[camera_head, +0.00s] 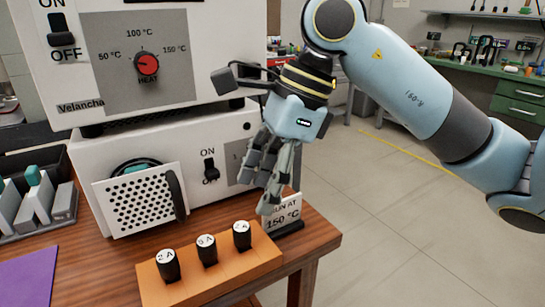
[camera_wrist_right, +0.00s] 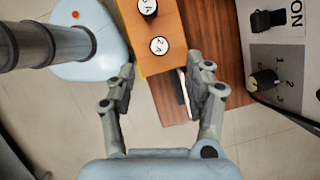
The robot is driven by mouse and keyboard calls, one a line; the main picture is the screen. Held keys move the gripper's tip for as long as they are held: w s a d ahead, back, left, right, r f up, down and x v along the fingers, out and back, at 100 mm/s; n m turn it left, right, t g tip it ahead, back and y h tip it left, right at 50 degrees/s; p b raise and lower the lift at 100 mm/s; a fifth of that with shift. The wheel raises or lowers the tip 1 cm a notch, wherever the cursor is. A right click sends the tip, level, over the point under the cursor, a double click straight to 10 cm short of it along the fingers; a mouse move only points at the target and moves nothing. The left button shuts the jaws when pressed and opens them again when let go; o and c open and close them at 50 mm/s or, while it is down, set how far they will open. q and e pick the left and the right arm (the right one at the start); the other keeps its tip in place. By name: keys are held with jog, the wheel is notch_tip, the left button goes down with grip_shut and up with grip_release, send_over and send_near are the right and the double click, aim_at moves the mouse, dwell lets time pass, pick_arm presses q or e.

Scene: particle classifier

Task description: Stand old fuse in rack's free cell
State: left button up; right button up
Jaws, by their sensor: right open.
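The orange rack (camera_head: 222,277) stands at the table's front edge. Three black fuses with white tops stand in it: a left one marked 2 A (camera_head: 168,266), a middle one marked 5 A (camera_head: 206,250) and a right one (camera_head: 242,234). Which one is old cannot be told, and no empty cell is clearly visible. My right gripper (camera_head: 270,195) is open and empty, above and behind the rack's right end. In the right wrist view its spread fingers (camera_wrist_right: 160,85) point toward the rack (camera_wrist_right: 183,28), with one fuse top (camera_wrist_right: 158,45) just beyond them. My left gripper is out of view.
A white machine (camera_head: 90,160) with a perforated door (camera_head: 135,200) stands behind the rack. A 150 °C sign (camera_head: 284,215) is close below my right gripper. A tray (camera_head: 40,215) and a purple mat (camera_head: 28,277) lie at left. Floor is open at right.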

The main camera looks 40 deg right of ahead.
jog(key=shift+v, duration=2.3)
jog(key=shift+s+f, duration=0.1)
